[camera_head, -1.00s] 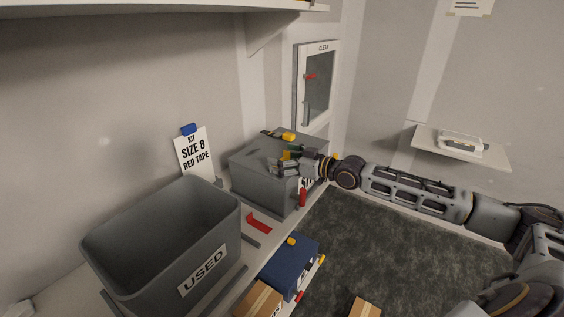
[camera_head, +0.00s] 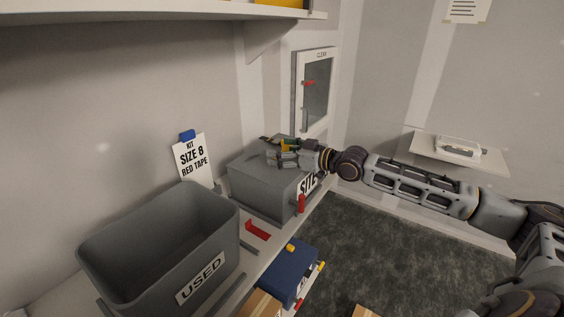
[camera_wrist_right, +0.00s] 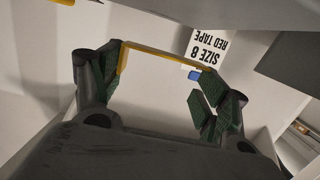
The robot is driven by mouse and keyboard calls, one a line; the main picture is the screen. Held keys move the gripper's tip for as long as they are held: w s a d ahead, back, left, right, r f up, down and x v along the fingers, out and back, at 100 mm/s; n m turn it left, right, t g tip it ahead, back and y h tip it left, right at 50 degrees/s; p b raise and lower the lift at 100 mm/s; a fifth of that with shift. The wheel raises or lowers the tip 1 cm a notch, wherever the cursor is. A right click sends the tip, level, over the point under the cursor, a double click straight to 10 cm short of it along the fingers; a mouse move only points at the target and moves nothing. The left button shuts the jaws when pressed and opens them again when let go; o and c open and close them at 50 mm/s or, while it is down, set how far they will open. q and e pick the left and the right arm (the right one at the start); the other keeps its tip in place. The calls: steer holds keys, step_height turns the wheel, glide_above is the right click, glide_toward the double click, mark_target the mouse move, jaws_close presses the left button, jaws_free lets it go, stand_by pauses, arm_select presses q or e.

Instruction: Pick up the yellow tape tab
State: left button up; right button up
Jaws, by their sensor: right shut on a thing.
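The yellow tape tab (camera_wrist_right: 165,56) spans between the green-padded fingers of my right gripper (camera_wrist_right: 165,80) in the right wrist view, one end at each finger. In the head view the right gripper (camera_head: 284,152) is at the top of the grey closed box (camera_head: 255,185), coming in from the right. A bit of yellow shows among the fingers there, partly hidden by them. I cannot tell whether the tab still touches the box. My left gripper is not in view.
An open grey bin marked USED (camera_head: 160,225) stands at the near left. A red bracket (camera_head: 258,230) lies between it and the box. A kit card (camera_head: 192,160) leans at the wall. A blue box (camera_head: 288,272) sits lower. A shelf (camera_head: 150,12) overhangs the bench.

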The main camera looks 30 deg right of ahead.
steer(key=shift+r, duration=2.7)
